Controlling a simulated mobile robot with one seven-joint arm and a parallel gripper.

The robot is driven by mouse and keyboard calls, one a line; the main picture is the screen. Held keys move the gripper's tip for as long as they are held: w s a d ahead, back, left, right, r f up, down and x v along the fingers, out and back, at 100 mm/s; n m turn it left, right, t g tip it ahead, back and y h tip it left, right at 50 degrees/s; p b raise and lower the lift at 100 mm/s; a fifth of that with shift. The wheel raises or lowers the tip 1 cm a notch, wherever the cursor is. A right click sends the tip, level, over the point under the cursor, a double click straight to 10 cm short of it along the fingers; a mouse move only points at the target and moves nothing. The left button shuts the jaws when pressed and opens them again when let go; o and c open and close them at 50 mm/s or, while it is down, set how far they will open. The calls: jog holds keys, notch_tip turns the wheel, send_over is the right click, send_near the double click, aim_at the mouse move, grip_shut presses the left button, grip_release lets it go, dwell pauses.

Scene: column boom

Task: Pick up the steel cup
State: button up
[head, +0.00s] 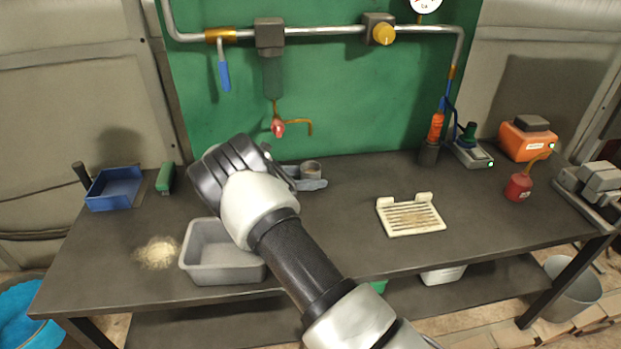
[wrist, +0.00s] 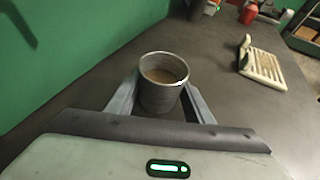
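The steel cup (wrist: 163,82) stands upright between the two fingers of my gripper (wrist: 163,92) in the wrist view, with something brown inside it. One finger lies on each side of the cup, very close to its wall. I cannot tell whether both fingers press on it. In the head view, the cup (head: 311,168) shows only its upper part behind the near finger of my gripper (head: 309,178). It is low over the workbench, and its base is hidden there.
On the workbench (head: 345,225) are a grey bin (head: 208,262), a blue tray (head: 115,189), a spill of pale grains (head: 157,252) and a cream slotted rack (head: 411,216). A pipe with a brass spout (head: 297,123) runs along the green wall behind. Bench between cup and rack is clear.

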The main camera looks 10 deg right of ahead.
jog(key=c, duration=0.7)
